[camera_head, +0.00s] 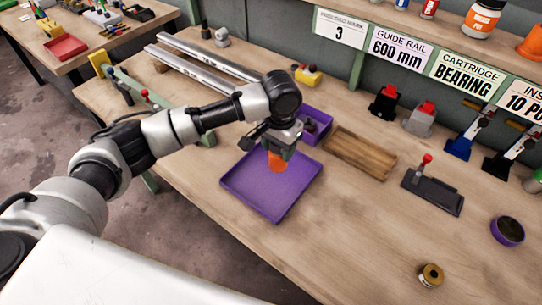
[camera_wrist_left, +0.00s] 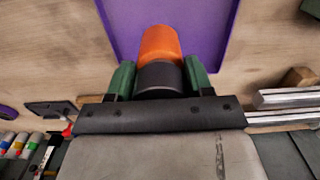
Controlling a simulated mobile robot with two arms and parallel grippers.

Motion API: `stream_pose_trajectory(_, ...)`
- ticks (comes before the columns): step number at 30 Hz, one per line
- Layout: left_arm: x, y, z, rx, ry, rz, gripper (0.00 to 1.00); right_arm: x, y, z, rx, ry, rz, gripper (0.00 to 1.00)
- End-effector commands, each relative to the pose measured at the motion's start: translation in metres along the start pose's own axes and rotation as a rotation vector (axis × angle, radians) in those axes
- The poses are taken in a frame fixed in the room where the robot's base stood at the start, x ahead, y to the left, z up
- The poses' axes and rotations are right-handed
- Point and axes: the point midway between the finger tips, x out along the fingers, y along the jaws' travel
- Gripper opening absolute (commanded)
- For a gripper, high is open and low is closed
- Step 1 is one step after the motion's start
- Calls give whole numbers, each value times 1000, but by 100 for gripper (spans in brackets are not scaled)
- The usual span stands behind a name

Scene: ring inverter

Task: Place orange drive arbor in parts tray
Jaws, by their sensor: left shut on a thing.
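The orange drive arbor (camera_head: 277,162) is in my left gripper (camera_head: 280,152), over the purple parts tray (camera_head: 262,196). In the left wrist view the arbor (camera_wrist_left: 159,43) shows an orange end and a dark grey section. The green fingers of my left gripper (camera_wrist_left: 159,80) are shut on that dark section from both sides. The purple tray (camera_wrist_left: 205,25) lies behind the arbor there. I cannot tell how much gap there is between the arbor and the tray floor. My right gripper is not in view.
A smaller purple bin (camera_head: 316,126) and a wooden tray (camera_head: 358,153) stand behind the parts tray. A black fixture with a red knob (camera_head: 432,190) is to the right. Metal rails (camera_head: 210,62) lie at the back left. The bench's front right is mostly clear around a brass part (camera_head: 430,275).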

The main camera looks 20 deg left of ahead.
Motion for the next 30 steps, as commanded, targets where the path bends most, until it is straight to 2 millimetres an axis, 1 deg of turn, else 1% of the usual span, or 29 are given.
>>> stream_pose_trajectory(1, 2, -7, 3, -2, 2, 0, 0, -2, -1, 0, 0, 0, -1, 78)
stream_pose_trajectory(5, 8, -14, 8, 1, 3, 1, 0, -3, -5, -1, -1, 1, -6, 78)
stream_pose_trajectory(8, 15, -15, 8, 1, 2, 2, 0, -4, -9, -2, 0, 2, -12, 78)
stream_pose_trajectory(12, 35, -15, 9, 0, 0, 1, 0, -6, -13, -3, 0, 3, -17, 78)
stream_pose_trajectory(16, 48, -15, 8, 1, 3, 0, 0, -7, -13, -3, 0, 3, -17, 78)
stream_pose_trajectory(28, 52, -15, 8, 2, 3, 1, 0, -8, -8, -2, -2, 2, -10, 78)
stream_pose_trajectory(29, 54, -15, 9, 2, 1, 1, 56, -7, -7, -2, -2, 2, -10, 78)
stream_pose_trajectory(30, 54, -15, 9, 2, 1, 1, 62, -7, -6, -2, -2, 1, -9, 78)
